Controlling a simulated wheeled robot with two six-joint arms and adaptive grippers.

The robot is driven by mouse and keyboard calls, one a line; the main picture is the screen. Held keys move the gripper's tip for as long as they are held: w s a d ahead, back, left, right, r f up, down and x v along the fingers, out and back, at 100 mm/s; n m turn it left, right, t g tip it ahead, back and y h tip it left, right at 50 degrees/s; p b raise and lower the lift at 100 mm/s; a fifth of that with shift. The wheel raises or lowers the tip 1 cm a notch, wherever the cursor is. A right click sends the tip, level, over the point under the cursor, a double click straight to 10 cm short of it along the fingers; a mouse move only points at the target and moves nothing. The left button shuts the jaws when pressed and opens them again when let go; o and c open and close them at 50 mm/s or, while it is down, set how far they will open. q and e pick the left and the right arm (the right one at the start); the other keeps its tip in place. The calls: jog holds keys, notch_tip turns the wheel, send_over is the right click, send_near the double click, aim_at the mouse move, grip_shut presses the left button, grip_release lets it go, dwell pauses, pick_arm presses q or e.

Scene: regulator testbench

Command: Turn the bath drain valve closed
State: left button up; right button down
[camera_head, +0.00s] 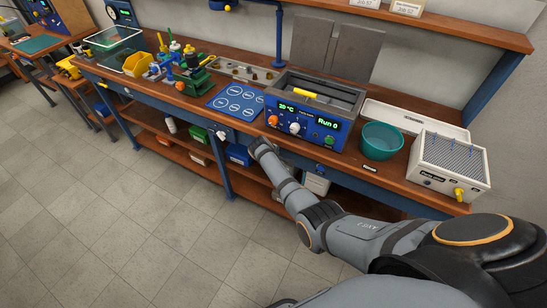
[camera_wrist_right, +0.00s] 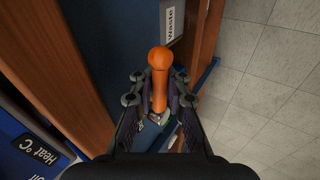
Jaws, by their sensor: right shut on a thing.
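The orange valve handle (camera_wrist_right: 158,62), with a rounded end, stands between the fingers of my right gripper (camera_wrist_right: 158,90) in the right wrist view. The fingers flank its stem, and its base is partly hidden. In the head view my right gripper (camera_head: 261,146) is at the bench's front edge, below the left end of the bath's blue panel (camera_head: 312,128). An orange knob (camera_head: 273,120) shows on that panel; I cannot tell if it is the same part. The bath (camera_head: 318,92) has a display reading 20 °C. My left gripper is not in view.
A label reading Waste (camera_wrist_right: 171,20) is near the handle. The floor in front is clear.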

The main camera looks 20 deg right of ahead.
jog(key=shift+a+r+g, duration=0.1)
jog(key=shift+r+g, duration=0.05)
jog(key=shift+g, duration=0.25)
jog(key=shift+r+h, duration=0.1)
jog(key=shift+h, duration=0.2)
jog(key=c, duration=1.6)
grip_release()
jog(key=shift+s+r, duration=0.15)
jog(key=shift+a, duration=0.1)
jog(key=v, duration=0.7)
jog(key=shift+s+a+r, duration=0.1)
jog(key=shift+r, duration=0.15)
